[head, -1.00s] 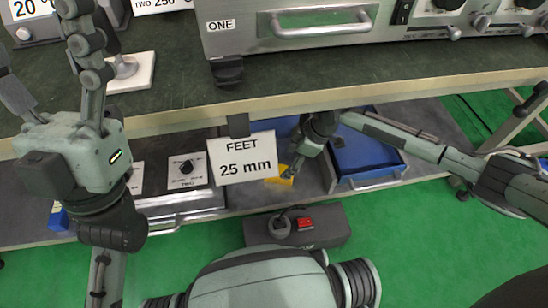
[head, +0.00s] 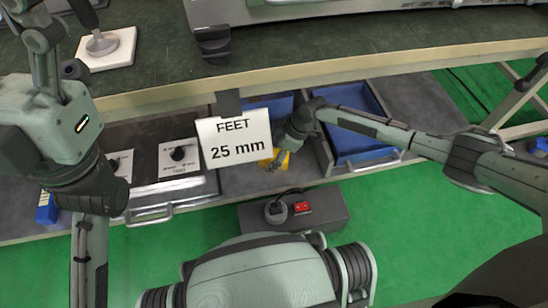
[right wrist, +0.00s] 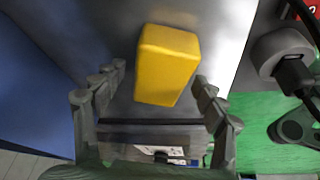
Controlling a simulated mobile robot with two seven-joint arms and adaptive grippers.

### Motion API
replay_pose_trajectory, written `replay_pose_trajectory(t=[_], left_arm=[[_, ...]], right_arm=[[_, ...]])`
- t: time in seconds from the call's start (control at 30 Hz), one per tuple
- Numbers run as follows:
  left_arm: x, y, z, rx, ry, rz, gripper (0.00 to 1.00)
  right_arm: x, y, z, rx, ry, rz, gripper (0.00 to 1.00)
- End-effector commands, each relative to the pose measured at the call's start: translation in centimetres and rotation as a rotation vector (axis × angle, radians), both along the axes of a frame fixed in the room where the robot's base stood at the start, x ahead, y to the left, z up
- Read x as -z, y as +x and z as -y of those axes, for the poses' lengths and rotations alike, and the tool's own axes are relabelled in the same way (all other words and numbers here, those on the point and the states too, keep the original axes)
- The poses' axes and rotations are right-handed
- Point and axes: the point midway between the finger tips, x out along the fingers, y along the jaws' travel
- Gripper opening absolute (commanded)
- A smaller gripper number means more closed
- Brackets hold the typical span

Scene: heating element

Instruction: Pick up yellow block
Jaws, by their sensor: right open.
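The yellow block (right wrist: 167,65) stands on a grey surface in the right wrist view, ahead of and between the spread fingers of my right gripper (right wrist: 160,88). The fingers look apart from it, and the gripper is open and empty. In the head view the yellow block (head: 267,163) shows only in part, behind the sign and my right gripper (head: 280,160), on the lower shelf. My left gripper (head: 30,50) is at the upper left, by the tabletop, away from the block. One of its fingers shows clearly, and it seems open and empty.
The "FEET 25 mm" sign (head: 234,139) hangs from the table edge close to my right gripper. A blue bin (head: 352,122) lies right of it on the shelf. A control panel (head: 180,156) is on the left. The tabletop (head: 330,50) overhangs the shelf.

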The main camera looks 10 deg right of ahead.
Motion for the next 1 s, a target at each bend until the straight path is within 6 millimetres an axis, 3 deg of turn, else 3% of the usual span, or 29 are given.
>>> replay_pose_trajectory(t=[0.7,1.0], left_arm=[[0.26,-0.03,0.01,0.0,0.0,0.0,0.68],[0.27,-0.02,0.01,0.001,0.0,0.0,0.68]], right_arm=[[0.52,-0.04,0.03,0.0,-0.001,0.0,0.72],[0.51,-0.03,0.03,0.0,0.0,0.0,0.37]])
